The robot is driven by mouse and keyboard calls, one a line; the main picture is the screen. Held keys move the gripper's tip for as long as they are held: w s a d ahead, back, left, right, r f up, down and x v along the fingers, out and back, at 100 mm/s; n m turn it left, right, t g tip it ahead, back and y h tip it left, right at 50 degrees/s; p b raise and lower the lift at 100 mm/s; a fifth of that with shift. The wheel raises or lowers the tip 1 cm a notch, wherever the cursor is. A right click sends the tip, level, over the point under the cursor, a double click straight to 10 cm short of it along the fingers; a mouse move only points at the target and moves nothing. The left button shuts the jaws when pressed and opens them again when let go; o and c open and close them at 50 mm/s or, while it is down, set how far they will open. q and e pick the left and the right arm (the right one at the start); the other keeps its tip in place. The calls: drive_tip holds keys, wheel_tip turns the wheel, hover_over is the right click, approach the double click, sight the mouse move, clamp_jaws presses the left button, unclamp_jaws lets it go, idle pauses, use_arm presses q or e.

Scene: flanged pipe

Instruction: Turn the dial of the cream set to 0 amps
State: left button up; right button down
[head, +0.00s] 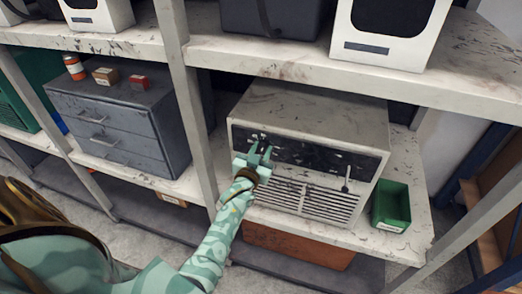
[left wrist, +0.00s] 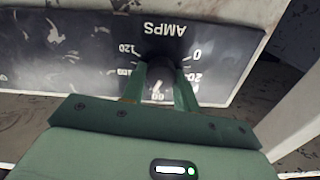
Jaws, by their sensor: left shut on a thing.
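The cream set (head: 310,110) stands on the middle shelf, a boxy cream case with a dark front panel (head: 325,160) and a vent grille. My left gripper (head: 259,150) is at the left part of that panel. In the left wrist view its fingers (left wrist: 160,82) are shut on the dark dial (left wrist: 161,62), one finger on each side. The panel lettering is upside down there: AMPS, with 120 to the left of the dial and 0 to the right. A pale mark shows near the 60 between the fingers; I cannot tell the dial's exact setting. My right gripper is not in view.
A small lever (head: 346,178) sticks out of the panel's right side. A green bin (head: 391,206) stands right of the set. A grey drawer cabinet (head: 120,125) is left, beyond a shelf upright (head: 187,100). The upper shelf (head: 300,68) runs above the set.

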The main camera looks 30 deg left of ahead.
use_arm(q)
drive_tip(key=n+p, duration=0.1)
drive_tip(key=n, duration=0.1)
drive_tip(key=shift+n+p, duration=0.3)
drive_tip(key=n+p, duration=0.1)
drive_tip(key=n, duration=0.2)
drive_tip(key=shift+a+n+p, duration=0.1)
drive_tip(key=shift+n+p, duration=0.2)
drive_tip(key=n+p, duration=0.1)
drive_tip(key=n, duration=0.2)
drive_tip(key=shift+f+n, duration=0.1)
drive_tip(key=shift+n, duration=0.2)
drive_tip(key=n, duration=0.3)
drive_tip(key=shift+s+f+n, duration=0.1)
drive_tip(key=shift+n, duration=0.2)
drive_tip(key=n, duration=0.3)
drive_tip(key=shift+a+n, duration=0.1)
drive_tip(key=shift+n, duration=0.2)
drive_tip(key=n, duration=0.3)
drive_tip(key=shift+f+n, duration=0.15)
drive_tip(key=shift+n, duration=0.25)
drive_tip(key=n+b, duration=0.1)
drive_tip(key=n, duration=0.2)
drive_tip(key=shift+n+b, duration=0.7)
drive_tip(key=shift+n, duration=1.5)
